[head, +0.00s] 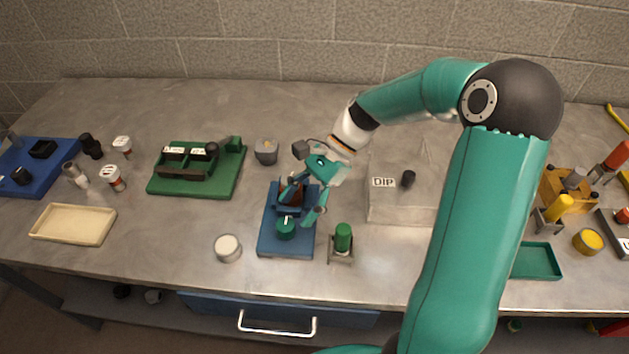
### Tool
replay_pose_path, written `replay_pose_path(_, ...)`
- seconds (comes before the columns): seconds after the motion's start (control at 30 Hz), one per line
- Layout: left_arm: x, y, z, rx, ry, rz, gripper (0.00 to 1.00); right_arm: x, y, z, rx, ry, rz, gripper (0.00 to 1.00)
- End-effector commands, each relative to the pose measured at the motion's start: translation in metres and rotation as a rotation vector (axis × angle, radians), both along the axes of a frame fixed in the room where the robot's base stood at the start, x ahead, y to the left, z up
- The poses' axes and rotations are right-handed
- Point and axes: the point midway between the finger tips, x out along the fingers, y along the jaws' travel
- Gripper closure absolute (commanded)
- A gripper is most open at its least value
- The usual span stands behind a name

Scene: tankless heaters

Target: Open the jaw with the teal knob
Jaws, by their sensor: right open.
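The teal knob (286,228) sits on the front part of a blue base (272,245) on the workbench. The blue jaw body (272,200) stands behind the knob on the same base. A reddish-brown piece shows between the jaw parts, mostly hidden by my gripper. My right gripper (303,205) reaches down over the blue base from behind and to the right. Its fingers are open, one over the jaw and one to the right of the knob. I cannot tell whether either touches. My left gripper is not in view.
A green fixture (200,190) stands to the left. A white-topped jar (227,248) and a green-capped holder (342,242) flank the blue base closely. A grey box labelled DIP (395,213) is to the right. The bench front is mostly clear.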

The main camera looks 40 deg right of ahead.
Motion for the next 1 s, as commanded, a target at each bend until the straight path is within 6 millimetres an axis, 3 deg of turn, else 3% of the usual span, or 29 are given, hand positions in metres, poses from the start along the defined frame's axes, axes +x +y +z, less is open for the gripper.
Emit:
replay_pose_path(0.2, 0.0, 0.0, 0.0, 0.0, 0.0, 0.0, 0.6, -0.004, -0.031, 0.03, -0.002, -0.001, -0.001, 0.35)
replay_pose_path(0.4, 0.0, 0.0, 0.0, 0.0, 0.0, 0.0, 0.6, -0.006, -0.045, 0.045, -0.002, 0.0, 0.0, 0.35)
replay_pose_path(1.0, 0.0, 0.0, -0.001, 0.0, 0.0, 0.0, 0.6, -0.006, -0.048, 0.047, -0.001, 0.002, 0.001, 0.35)
